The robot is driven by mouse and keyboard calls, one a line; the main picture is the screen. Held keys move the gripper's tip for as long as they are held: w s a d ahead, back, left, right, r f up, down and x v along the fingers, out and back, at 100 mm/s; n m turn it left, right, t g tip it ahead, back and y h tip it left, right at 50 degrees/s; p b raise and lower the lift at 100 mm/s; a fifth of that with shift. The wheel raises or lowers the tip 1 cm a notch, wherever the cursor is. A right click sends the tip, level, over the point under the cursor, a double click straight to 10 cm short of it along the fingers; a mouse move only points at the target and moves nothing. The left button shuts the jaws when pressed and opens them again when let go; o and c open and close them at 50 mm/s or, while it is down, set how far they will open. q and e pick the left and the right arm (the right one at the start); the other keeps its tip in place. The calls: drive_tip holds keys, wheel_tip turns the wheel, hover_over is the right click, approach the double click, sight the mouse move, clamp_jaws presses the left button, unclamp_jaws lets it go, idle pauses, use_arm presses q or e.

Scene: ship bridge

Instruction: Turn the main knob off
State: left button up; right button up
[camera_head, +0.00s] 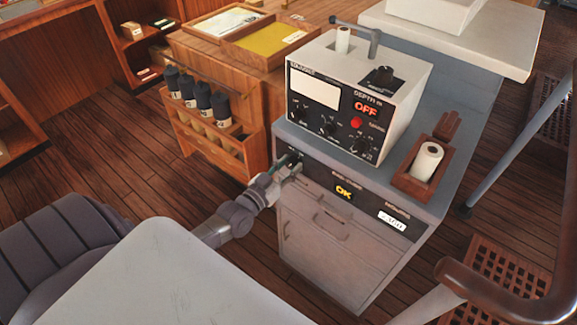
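A white depth sounder box (346,98) stands on a grey cabinet (330,247). Its front has several black knobs, a red button and a display reading "OFF" in red. The cabinet's black upper strip (371,202) shows a yellow "OK" and a white readout. My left gripper (290,164) reaches the left end of this strip, with its fingertips at a small dark part there. Any main knob at that spot is largely hidden by the fingers. Whether the fingers are closed on it, I cannot tell. My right gripper is out of view.
A wooden rack (213,136) with several dark rolls stands left of the cabinet. A wooden holder (422,176) with a white roll lies on the cabinet top. A brown handrail (505,298) crosses the lower right. Bare plank floor lies to the left.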

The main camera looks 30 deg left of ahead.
use_arm(q)
drive_tip(key=shift+c, duration=1.2)
drive_tip(key=n, duration=0.8)
drive_tip(key=shift+n+b, duration=0.3)
drive_tip(key=shift+b, duration=0.05)
drive_tip(key=shift+d+n, duration=0.1)
drive_tip(key=shift+n, duration=1.4)
drive_tip(key=shift+n+b, duration=0.3)
